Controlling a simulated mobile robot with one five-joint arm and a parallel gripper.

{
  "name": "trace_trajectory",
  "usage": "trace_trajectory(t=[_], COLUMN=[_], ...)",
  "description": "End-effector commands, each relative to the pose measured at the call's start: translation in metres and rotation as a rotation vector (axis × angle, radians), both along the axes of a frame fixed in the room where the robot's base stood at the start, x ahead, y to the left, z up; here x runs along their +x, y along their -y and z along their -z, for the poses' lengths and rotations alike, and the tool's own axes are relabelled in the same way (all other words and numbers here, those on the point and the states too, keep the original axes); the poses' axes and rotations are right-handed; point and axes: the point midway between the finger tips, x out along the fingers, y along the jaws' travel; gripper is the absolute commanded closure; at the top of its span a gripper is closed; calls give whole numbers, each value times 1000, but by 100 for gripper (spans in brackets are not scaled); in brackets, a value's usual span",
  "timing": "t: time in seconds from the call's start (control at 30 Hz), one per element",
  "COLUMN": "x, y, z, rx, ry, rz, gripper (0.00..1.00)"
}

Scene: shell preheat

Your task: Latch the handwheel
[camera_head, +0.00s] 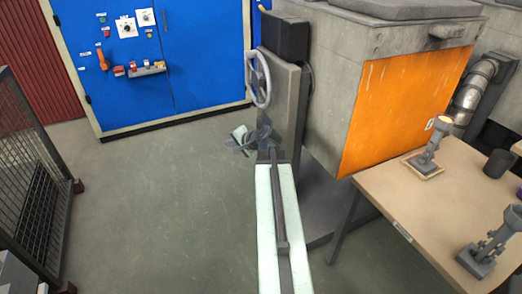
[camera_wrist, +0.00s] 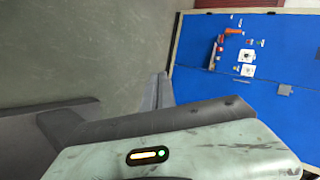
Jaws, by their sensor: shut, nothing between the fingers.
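The handwheel (camera_head: 258,78) is a light grey spoked ring. It stands upright on the side of a grey post (camera_head: 286,100), below a black box (camera_head: 285,38) with a small yellow-tipped part (camera_head: 263,7) at its top left. No separate latch can be made out. My gripper (camera_head: 238,138) is just below and left of the wheel in the head view, apart from its rim. Its fingers also show in the wrist view (camera_wrist: 158,90), close together and holding nothing. The wheel does not show in the wrist view.
A grey furnace with an orange front (camera_head: 390,105) stands right of the post. A workbench (camera_head: 385,190) with metal pieces is at lower right. A blue control cabinet (camera_head: 200,60) is at the back and a mesh cage (camera_head: 30,150) at left. The floor between is clear.

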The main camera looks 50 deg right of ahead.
Motion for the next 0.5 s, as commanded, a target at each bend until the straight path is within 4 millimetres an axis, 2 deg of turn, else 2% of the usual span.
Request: trace_trajectory(t=[0.03,0.1,0.2,0.3,0.5], x=[-21,-45,-74,-89,-90], y=[51,101,146,166,169], z=[28,26,23,18,14], rx=[39,86,126,145,149], ry=[74,164,249,288,297], rz=[125,259,382,438,448], gripper=[100,100,100,100,100])
